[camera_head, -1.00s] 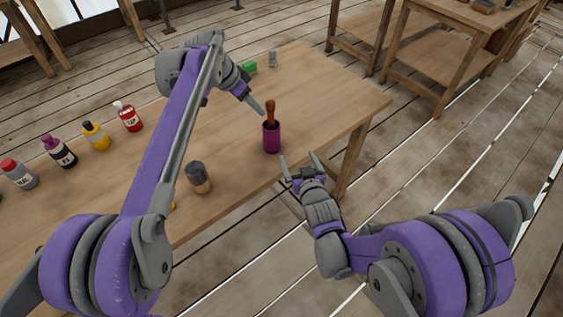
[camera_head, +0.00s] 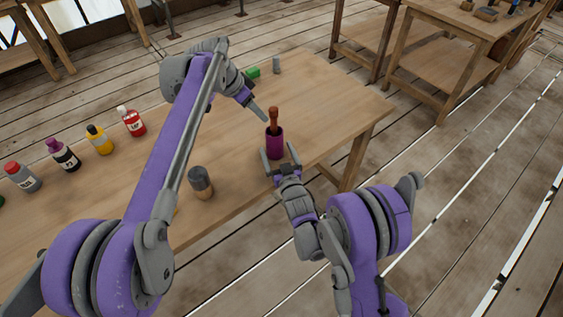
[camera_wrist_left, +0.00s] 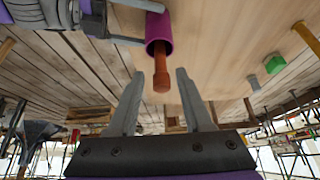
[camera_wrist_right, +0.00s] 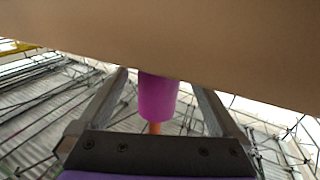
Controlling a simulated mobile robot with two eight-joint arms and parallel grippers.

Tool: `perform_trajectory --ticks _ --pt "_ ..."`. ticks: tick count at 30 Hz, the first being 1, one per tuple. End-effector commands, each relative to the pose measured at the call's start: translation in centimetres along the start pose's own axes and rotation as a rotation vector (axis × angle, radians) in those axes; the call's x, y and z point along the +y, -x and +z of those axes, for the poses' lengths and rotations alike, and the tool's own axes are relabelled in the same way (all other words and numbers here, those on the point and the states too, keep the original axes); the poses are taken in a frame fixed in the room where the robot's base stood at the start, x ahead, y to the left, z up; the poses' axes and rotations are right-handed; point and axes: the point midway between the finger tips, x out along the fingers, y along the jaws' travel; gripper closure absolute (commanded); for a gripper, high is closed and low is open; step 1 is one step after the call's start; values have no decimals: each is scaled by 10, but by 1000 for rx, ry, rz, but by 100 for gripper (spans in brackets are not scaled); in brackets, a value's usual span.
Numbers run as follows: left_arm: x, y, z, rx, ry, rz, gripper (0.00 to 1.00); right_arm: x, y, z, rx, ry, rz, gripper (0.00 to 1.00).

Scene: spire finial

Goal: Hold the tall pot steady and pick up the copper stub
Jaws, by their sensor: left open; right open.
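The tall purple pot (camera_head: 275,145) stands upright near the table's right edge. The copper stub (camera_head: 273,122), a reddish-brown turned piece, stands in it with its upper part showing; its lower part is hidden. My left gripper (camera_head: 262,114) is open just left of the stub in the head view. In the left wrist view the stub (camera_wrist_left: 161,76) shows between the open fingers, with no visible contact. My right gripper (camera_head: 278,151) is open at the pot's near side, one finger on each side. In the right wrist view the pot (camera_wrist_right: 158,97) shows between its fingers.
A dark-topped cylinder (camera_head: 200,183) stands on the table (camera_head: 236,196) nearer me. A green block (camera_head: 253,72) and a small grey cylinder (camera_head: 277,64) stand behind. Several bottles, including a red one (camera_head: 132,122), line the left side. The table right of the pot is clear.

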Motion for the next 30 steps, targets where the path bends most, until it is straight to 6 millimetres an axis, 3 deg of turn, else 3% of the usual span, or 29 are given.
perform_trajectory --ticks 7,18,30 --pt "0 0 0 0 0 0 50 0 -30 0 0 1 0 0" --pt "0 0 0 0 0 0 50 0 -35 0 -1 0 0 0" --pt "0 0 0 0 0 0 50 0 -35 0 -1 0 0 70"
